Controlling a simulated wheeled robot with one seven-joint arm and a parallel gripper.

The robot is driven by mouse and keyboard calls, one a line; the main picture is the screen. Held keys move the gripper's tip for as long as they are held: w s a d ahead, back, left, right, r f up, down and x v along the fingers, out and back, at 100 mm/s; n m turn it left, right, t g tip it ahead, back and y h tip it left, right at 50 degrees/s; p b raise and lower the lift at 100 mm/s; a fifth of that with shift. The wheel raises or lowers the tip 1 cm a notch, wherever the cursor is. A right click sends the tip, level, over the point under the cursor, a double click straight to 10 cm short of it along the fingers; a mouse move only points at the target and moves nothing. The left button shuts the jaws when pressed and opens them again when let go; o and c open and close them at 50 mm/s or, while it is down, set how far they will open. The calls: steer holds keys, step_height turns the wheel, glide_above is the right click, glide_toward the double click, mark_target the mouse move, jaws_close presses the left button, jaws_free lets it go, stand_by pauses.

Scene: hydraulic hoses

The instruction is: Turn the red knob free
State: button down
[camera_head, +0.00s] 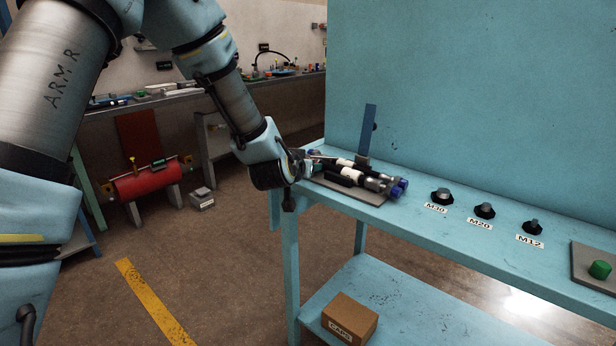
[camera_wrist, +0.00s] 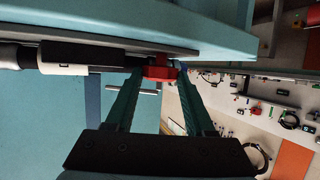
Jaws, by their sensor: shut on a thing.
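The red knob (camera_wrist: 160,72) shows in the wrist view between my two green fingertips, at the end of a black and white hose fitting (camera_wrist: 75,58). My gripper (camera_wrist: 159,80) is shut on it, a finger on either side. In the head view my gripper (camera_head: 306,163) is at the left end of the fittings on the bench, and the knob is hidden there. The black and white fittings (camera_head: 347,175) lie on a grey plate (camera_head: 372,198), with blue ends at the right.
A blue upright (camera_head: 366,130) stands behind the fittings. Black knobs labelled M30 (camera_head: 442,195), M20 (camera_head: 485,210) and M12 (camera_head: 533,227) sit along the blue bench, with a green button (camera_head: 600,269) at the right. A box marked CAPS (camera_head: 350,317) is on the lower shelf.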

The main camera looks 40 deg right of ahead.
steer(key=shift+s+d+n+t+y, duration=0.2)
steer(key=shift+s+n+t+y, duration=0.05)
steer(key=shift+n+t+y, duration=0.65)
steer(key=shift+n, duration=0.3)
steer(key=shift+c, duration=1.3)
jaws_free()
steer(key=b+v, duration=0.1)
steer(key=v, duration=0.9)
steer(key=shift+s+a+r+b, duration=0.2)
steer(key=shift+s+r+b, duration=0.05)
steer(key=shift+b, duration=0.1)
